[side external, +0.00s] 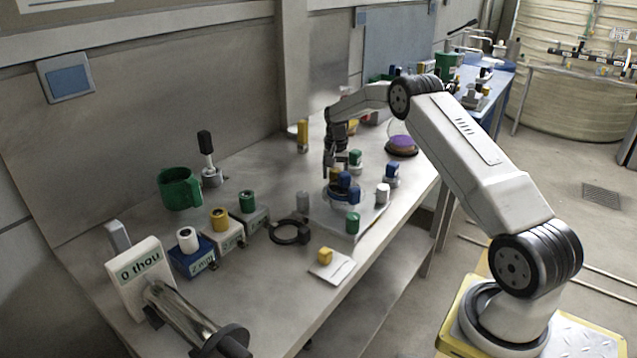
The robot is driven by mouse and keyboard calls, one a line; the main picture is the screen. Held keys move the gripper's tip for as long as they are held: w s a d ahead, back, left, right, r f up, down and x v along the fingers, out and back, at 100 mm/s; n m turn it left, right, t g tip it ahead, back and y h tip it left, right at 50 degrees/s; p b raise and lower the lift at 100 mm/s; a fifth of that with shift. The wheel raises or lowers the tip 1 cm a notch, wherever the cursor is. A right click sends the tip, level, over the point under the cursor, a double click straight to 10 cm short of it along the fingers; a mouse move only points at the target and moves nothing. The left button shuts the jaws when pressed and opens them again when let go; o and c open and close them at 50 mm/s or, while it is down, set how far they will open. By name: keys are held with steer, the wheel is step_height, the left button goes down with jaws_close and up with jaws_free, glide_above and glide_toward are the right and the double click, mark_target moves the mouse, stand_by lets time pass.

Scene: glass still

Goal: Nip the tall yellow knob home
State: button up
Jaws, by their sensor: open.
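Several yellow pieces show, and I cannot tell for certain which is the tall yellow knob. A tall yellow cylinder (302,135) stands upright near the wall, left of my gripper. A yellow knob (220,218) sits on a pale block in the row at the front left. A short yellow knob (325,254) sits on a white plate near the bench's front edge. My gripper (331,172) is open and points down above the glass assembly with a blue knob (345,181). A bit of yellow shows beside its fingertips, partly hidden. Contact cannot be judged.
Around the assembly stand green knobs (352,222), a white knob (383,193) and a blue-topped piece (392,172). A black ring (290,231), green mug (179,188) and "0 thou" stand (140,275) lie to the left. A purple-topped dish (401,145) is at right.

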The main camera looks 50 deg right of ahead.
steer(key=shift+m, duration=1.7)
jaws_close()
